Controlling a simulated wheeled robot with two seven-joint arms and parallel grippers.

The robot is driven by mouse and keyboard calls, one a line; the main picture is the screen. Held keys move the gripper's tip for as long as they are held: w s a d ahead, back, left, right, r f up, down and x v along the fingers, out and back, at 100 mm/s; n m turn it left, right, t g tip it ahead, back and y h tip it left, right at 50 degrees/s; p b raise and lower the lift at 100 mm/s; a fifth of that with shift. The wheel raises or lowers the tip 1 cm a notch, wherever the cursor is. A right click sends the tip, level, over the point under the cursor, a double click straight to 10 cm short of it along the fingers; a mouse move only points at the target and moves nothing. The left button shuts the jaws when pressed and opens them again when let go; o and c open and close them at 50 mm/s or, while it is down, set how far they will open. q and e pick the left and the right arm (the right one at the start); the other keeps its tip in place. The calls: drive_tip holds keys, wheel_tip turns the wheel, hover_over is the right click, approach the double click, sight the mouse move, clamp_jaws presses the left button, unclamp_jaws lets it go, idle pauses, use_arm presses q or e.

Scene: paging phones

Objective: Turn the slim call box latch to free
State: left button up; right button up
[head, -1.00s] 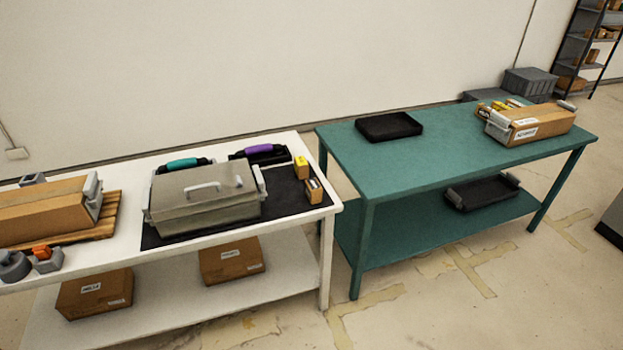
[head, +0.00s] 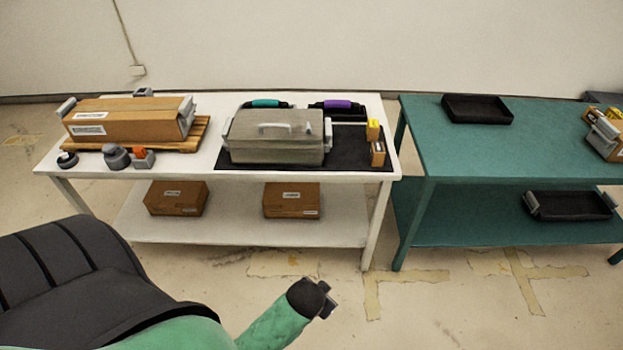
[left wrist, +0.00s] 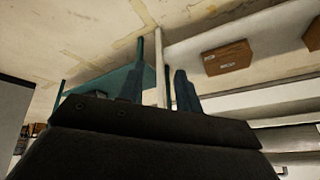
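I cannot pick out a slim call box or its latch for sure in either view. Two dark items with coloured grips, one teal (head: 265,104) and one purple (head: 337,104), sit at the back of the white table, partly hidden behind a grey lidded case (head: 276,150). No latch detail shows on them. My left gripper (head: 326,299) is low in front of the white table, well away from everything on it. In the left wrist view its two fingers (left wrist: 160,92) stand apart with nothing between them. My right gripper is not in view.
The white table (head: 215,125) also holds a long carton (head: 130,118) on a pallet and small grey parts (head: 116,157). Boxes (head: 177,198) stand on its lower shelf. A teal table (head: 460,150) with black trays (head: 477,109) stands at right. The floor in front is open.

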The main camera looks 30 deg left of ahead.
use_arm(q)
drive_tip(key=w+d+r+m+t, duration=0.3)
drive_tip(key=w+r+t, duration=0.7)
drive_tip(key=w+r, duration=1.05)
drive_tip(key=w+d+r+m+g+h, duration=0.2)
drive_tip(key=w+d+r+m+h, duration=0.2)
drive_tip(key=w+m+h, duration=0.5)
drive_tip(key=w+d+r+m+g+h, duration=0.1)
drive_tip(key=w+d+r+m+h, duration=0.5)
drive_tip(key=m, duration=0.5)
drive_tip(key=m+g+y, duration=0.4)
drive_tip(key=g+y, duration=0.9)
drive_tip(key=y, duration=0.1)
hover_over(308, 125)
drive_tip(key=shift+d+f+p, duration=0.15)
drive_tip(key=shift+f+p, duration=0.15)
drive_tip(key=shift+f, duration=0.6)
drive_tip(key=shift+f+p, duration=0.25)
drive_tip(key=shift+p, duration=0.1)
wheel_tip(308, 125, down, 5)
drive_tip(key=p, duration=0.2)
drive_tip(key=shift+f+p, duration=0.15)
drive_tip(key=shift+p, duration=0.2)
drive_tip(key=shift+f, duration=0.85)
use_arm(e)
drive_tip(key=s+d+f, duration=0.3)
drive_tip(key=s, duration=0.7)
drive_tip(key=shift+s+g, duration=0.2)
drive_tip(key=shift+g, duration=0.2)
